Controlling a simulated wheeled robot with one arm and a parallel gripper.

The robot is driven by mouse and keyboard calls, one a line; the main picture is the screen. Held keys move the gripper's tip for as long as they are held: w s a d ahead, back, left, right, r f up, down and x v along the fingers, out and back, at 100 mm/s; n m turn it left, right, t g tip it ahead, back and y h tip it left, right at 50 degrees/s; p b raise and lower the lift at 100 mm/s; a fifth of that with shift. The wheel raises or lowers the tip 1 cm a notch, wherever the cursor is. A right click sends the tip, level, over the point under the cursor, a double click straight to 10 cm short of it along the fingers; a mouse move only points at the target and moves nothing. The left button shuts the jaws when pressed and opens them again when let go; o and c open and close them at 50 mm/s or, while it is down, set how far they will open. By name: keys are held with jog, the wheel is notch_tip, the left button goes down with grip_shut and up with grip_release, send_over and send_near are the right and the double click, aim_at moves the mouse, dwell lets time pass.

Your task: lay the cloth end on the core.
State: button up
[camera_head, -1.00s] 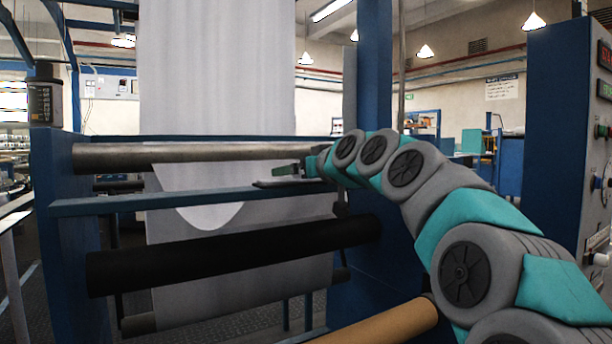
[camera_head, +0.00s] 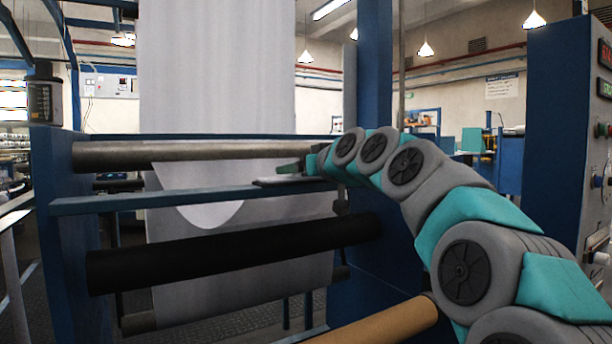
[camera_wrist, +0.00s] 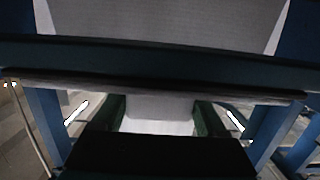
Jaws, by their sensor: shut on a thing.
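The white cloth (camera_head: 217,70) hangs down from the top, and lower down a pale flap with a curved lower edge (camera_head: 205,205) hangs behind the blue crossbar. My gripper (camera_head: 287,170) is at the right part of the rollers, just above the crossbar. In the wrist view its two green fingers (camera_wrist: 161,117) stand either side of a pale piece of cloth, the cloth end (camera_wrist: 160,106), and are shut on it.
A grey metal roller (camera_head: 190,153) runs above the blue crossbar (camera_head: 170,198). A black roller (camera_head: 230,255) lies below the crossbar. Blue frame posts stand at both sides, and a control cabinet (camera_head: 550,130) stands at the right.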

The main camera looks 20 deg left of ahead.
jog(key=shift+r, duration=0.25)
jog(key=shift+r, duration=0.4)
jog(key=shift+r, duration=0.1)
jog(key=shift+r+p, duration=0.8)
jog(key=shift+r, duration=0.1)
